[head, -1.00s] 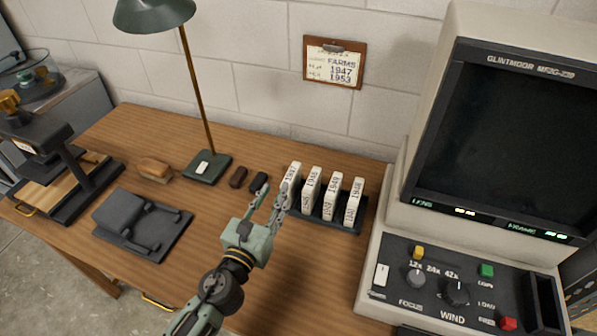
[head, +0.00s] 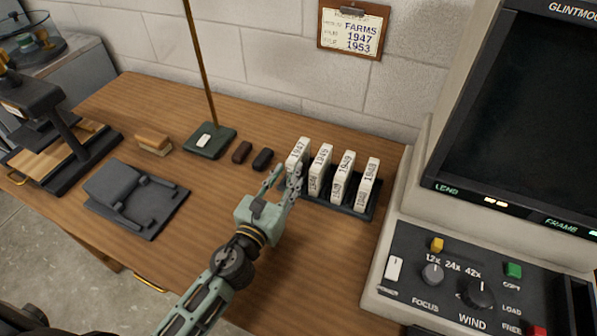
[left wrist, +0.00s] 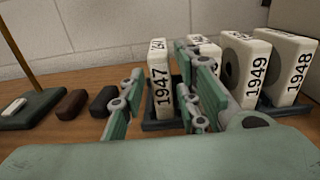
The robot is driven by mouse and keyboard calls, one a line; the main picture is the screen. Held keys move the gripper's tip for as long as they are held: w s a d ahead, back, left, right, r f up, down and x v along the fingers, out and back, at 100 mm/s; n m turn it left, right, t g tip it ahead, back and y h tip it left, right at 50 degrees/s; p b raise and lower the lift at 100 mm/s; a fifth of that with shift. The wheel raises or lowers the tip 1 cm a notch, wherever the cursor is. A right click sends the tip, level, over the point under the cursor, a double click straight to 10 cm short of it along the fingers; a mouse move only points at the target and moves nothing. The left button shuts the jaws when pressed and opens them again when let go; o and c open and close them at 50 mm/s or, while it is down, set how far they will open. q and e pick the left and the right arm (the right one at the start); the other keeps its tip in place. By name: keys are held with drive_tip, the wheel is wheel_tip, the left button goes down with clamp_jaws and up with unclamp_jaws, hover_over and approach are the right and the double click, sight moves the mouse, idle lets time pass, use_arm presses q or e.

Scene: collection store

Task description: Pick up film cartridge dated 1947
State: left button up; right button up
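The white film cartridge marked 1947 (head: 298,152) stands upright at the left end of a dark rack (head: 371,213), with its label on the edge facing me. It also shows in the left wrist view (left wrist: 160,84), between the two fingers. My left gripper (head: 281,180) is open with nothing held, its fingertips close to the cartridge's near edge. I cannot tell whether they touch it. Cartridges marked 1949 (head: 343,177) and 1948 (head: 367,184) stand further right. Another cartridge (head: 320,170) beside 1947 is partly hidden by a finger in the wrist view. My right gripper is not in view.
A microfilm reader (head: 430,235) borders the rack on the right. Left of it lie two small dark objects (head: 242,152) (head: 262,160) and a lamp base (head: 209,141). A grey device (head: 137,198) sits further left. A clipboard (head: 352,28) reads FARMS 1947 1953.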

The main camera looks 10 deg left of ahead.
sight(299, 160)
use_arm(q)
wheel_tip(299, 160, down, 2)
drive_tip(key=shift+f+b, duration=0.1)
drive_tip(key=shift+b, duration=0.4)
drive_tip(key=w, duration=0.2)
drive_tip(key=w+d, duration=0.1)
drive_tip(key=w, duration=0.2)
drive_tip(key=w+p, duration=0.1)
drive_tip(key=w, duration=0.1)
drive_tip(key=shift+w+d+r, duration=0.2)
drive_tip(key=shift+d+r, duration=0.05)
drive_tip(key=shift+r, duration=0.05)
drive_tip(key=shift+c, duration=0.5)
clamp_jaws()
